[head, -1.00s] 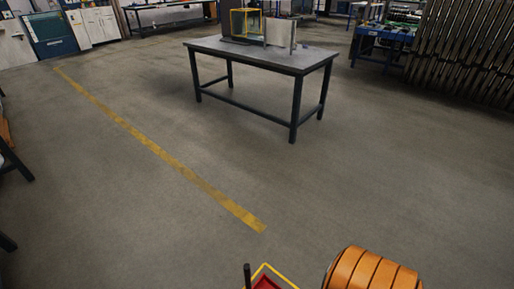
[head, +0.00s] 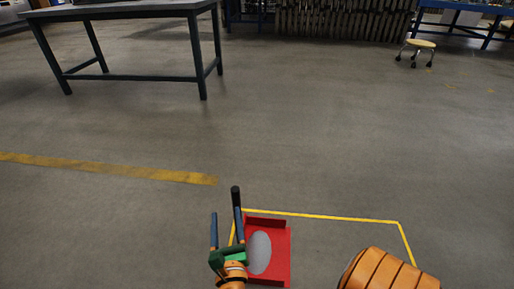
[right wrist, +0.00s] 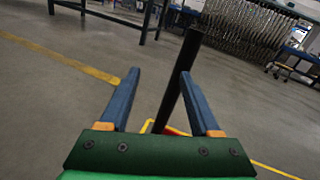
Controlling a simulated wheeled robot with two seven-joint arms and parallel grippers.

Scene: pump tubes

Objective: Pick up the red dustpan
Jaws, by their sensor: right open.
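The red dustpan (head: 281,262) sits on the floor inside a yellow outline at the bottom of the head view, with a pale oval patch on it. Its black upright handle (head: 236,195) rises at its left side. My right gripper (head: 226,213) is open, with blue fingers, at the handle. In the right wrist view, the handle (right wrist: 186,70) stands close to the right finger of the gripper (right wrist: 160,75), and I cannot tell whether it is between the fingers or just beyond them. A bit of red pan (right wrist: 176,131) shows low down. My left gripper is out of view.
Yellow tape (head: 325,216) outlines the dustpan's spot on the floor. Another yellow floor line (head: 110,169) runs at left. A dark-legged table (head: 130,12) stands at the far left, and a wheeled stool (head: 416,44) at the far right. The floor between is clear.

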